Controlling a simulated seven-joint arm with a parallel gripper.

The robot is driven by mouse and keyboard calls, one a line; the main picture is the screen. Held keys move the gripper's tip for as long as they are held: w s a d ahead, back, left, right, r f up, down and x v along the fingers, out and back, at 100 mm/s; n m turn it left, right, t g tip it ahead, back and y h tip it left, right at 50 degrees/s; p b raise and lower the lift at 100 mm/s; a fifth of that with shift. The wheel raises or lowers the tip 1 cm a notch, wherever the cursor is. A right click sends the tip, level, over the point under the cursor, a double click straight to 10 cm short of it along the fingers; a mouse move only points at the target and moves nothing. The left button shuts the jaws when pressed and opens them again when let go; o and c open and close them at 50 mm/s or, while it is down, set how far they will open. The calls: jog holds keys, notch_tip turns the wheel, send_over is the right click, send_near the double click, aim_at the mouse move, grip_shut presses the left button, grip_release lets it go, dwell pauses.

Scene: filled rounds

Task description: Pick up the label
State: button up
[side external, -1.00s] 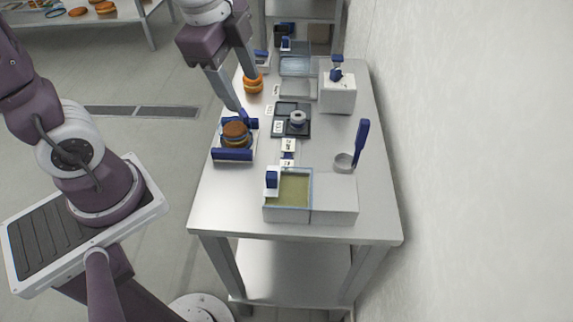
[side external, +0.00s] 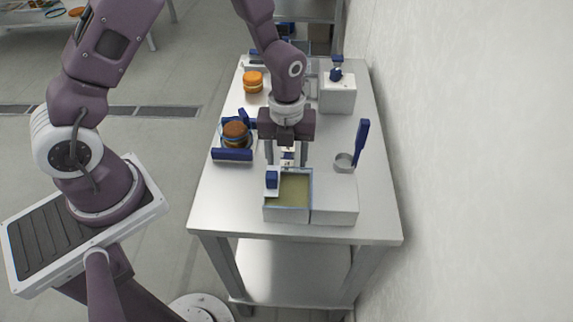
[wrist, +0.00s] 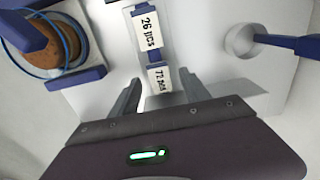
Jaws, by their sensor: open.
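Two white labels with black print lie in a line on the table in the wrist view: one reads "26 pcs" (wrist: 147,29), the other appears to read "72 pcs" (wrist: 160,78). Blue pieces sit at their ends. My gripper (wrist: 162,88) is open and empty, its fingers on either side of the nearer "72 pcs" label, whose lower end is close to the gripper body. In the side view my gripper (side external: 287,163) points down over the labels, just behind the olive-filled box. Its fingers and palm partly hide the labels there, and its height above them is unclear.
The olive-filled box (side external: 290,210) and a white block (side external: 335,206) stand in front. A metal cup (side external: 344,163) with an upright blue handle is to the right. A brown round (side external: 235,130) sits in a blue-cornered holder at left; orange rounds (side external: 253,82) stand behind.

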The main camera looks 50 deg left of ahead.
jog(key=shift+f, duration=0.25)
dwell(0.4)
jog(key=c, duration=0.9)
